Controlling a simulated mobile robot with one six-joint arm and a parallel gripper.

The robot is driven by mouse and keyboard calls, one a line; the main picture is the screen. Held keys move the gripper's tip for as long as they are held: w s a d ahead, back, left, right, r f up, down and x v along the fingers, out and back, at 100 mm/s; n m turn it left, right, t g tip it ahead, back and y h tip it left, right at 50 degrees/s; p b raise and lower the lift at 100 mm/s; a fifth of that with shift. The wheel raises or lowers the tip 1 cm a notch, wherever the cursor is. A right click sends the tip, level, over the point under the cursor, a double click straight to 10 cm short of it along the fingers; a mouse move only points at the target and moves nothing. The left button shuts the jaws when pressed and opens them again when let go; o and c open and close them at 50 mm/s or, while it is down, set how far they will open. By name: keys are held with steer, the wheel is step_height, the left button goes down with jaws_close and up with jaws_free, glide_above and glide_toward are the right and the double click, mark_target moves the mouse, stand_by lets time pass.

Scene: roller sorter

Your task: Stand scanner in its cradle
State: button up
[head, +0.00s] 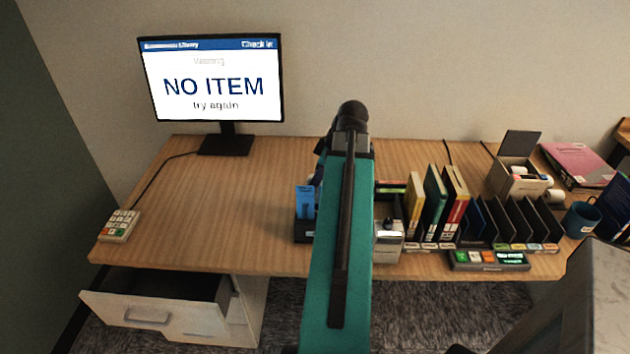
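I cannot make out the scanner or its cradle with certainty. My own teal arm crosses the middle of the head view and hides part of the desk (215,230) behind it. My gripper does not show; it may be behind the arm. A black holder (304,231) with blue cards (305,200) stands just left of the arm. A small grey and black device (388,238) stands just right of the arm, partly covered by it. I cannot tell whether it is the scanner's cradle.
A monitor (210,80) reads "NO ITEM". A keypad (119,225) sits at the left edge above an open drawer (150,295). Upright books (435,203), black dividers (510,220), a button panel (488,260), an open box (517,178) and a mug (582,218) crowd the right. The desk's left half is clear.

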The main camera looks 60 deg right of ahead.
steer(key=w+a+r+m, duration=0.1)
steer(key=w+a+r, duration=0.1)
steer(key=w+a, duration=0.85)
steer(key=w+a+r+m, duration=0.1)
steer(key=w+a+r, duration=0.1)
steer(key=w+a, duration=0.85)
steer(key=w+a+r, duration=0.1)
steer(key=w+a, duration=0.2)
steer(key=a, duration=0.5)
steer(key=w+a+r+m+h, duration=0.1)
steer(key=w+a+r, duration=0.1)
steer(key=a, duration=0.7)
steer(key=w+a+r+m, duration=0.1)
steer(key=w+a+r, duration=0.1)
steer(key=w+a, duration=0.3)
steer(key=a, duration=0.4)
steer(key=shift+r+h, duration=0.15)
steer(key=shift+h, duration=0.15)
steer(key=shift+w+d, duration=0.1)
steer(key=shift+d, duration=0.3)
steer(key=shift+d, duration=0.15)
